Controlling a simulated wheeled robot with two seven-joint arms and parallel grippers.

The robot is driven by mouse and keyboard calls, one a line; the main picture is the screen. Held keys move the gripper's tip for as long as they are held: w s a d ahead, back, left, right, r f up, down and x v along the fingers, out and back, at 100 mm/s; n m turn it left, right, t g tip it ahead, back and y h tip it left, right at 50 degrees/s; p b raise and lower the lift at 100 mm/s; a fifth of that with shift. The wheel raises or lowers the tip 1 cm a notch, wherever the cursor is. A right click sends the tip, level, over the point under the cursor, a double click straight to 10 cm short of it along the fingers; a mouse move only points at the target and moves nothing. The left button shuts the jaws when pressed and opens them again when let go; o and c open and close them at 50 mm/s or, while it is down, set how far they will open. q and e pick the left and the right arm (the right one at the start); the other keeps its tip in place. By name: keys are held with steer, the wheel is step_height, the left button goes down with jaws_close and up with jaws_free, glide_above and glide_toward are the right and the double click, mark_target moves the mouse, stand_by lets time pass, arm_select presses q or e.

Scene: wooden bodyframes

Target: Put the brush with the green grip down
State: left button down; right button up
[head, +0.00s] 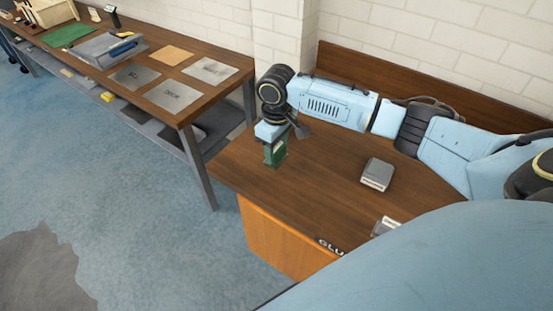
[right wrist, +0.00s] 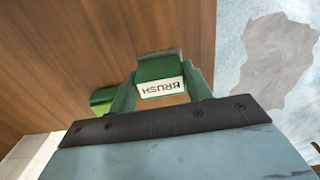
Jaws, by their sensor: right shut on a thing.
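My right gripper (head: 275,158) is above the left part of the brown wooden table in the head view, pointing down. In the right wrist view the green-gripped brush (right wrist: 158,70), with a white label reading BRUSH, sits between the green fingers of my right gripper (right wrist: 160,92). The gripper is shut on it. Another green rounded part (right wrist: 102,98) shows beside the left finger; I cannot tell if it belongs to the brush. The bristles are hidden, and I cannot tell whether the brush touches the table. My left gripper is not in view.
The table (head: 330,185) has bare wood around the gripper. A grey box (head: 377,174) stands to its right, and another grey item (head: 385,226) lies near the front edge by a GLUE label (head: 329,246). A long workbench (head: 200,100) with metal plates stands at left.

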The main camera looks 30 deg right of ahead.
mark_target(277, 159)
step_height(277, 159, down, 4)
steer(key=shift+r, duration=0.15)
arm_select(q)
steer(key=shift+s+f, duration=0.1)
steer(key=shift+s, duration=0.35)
arm_select(e)
steer(key=shift+f, duration=0.35)
steer(key=shift+f, duration=0.15)
steer(key=o, duration=0.9)
step_height(277, 159, up, 12)
steer(key=shift+r, duration=0.2)
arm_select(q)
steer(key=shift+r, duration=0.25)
